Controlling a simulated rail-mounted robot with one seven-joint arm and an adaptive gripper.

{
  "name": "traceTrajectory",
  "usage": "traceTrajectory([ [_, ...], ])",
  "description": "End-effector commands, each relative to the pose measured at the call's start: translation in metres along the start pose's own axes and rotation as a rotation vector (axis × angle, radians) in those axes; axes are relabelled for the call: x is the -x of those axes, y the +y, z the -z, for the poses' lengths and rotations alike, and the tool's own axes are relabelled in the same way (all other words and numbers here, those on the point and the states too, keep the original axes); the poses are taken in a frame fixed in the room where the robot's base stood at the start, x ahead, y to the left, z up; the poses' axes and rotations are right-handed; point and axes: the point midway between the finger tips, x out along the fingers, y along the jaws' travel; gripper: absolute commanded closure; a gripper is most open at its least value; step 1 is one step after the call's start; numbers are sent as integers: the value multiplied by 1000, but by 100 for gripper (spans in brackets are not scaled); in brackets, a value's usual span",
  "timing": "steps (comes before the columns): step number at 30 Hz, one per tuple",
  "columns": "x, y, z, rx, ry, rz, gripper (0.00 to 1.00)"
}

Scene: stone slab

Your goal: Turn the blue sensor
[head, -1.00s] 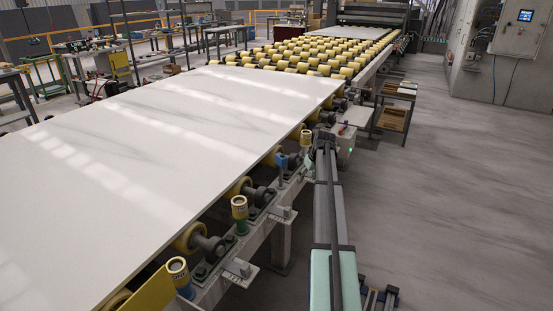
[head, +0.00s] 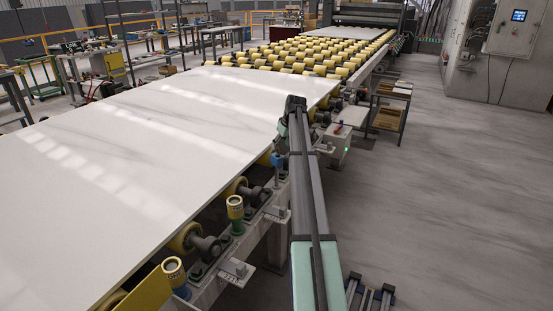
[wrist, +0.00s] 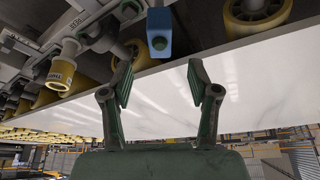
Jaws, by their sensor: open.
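The blue sensor (head: 278,161) stands on the conveyor's side rail, beside the slab edge, in the head view. In the wrist view the blue sensor (wrist: 159,30) is a small block with a dark round face, at top centre. My gripper (wrist: 159,82) is open and empty, with its two fingers spread. The sensor appears beyond the fingertips, between their lines, and apart from them. In the head view my arm covers part of the rail just right of the sensor, and the fingers cannot be made out.
A large white slab (head: 130,160) lies on yellow rollers (head: 320,50). Yellow-capped posts (head: 235,207) and brackets stand along the rail near the sensor. A grey box (head: 336,145) with a green light is on the rail's right. The floor (head: 450,180) at right is clear.

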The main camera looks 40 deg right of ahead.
Motion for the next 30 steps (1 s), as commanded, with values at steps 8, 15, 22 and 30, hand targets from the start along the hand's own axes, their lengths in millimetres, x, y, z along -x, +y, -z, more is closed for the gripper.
traceTrajectory([
  [8,-55,1,0,0,-1,0,40],
  [15,-88,0,0,0,-1,0,40],
  [22,-100,0,0,0,0,0,40],
  [30,-100,0,0,0,0,0,47],
])
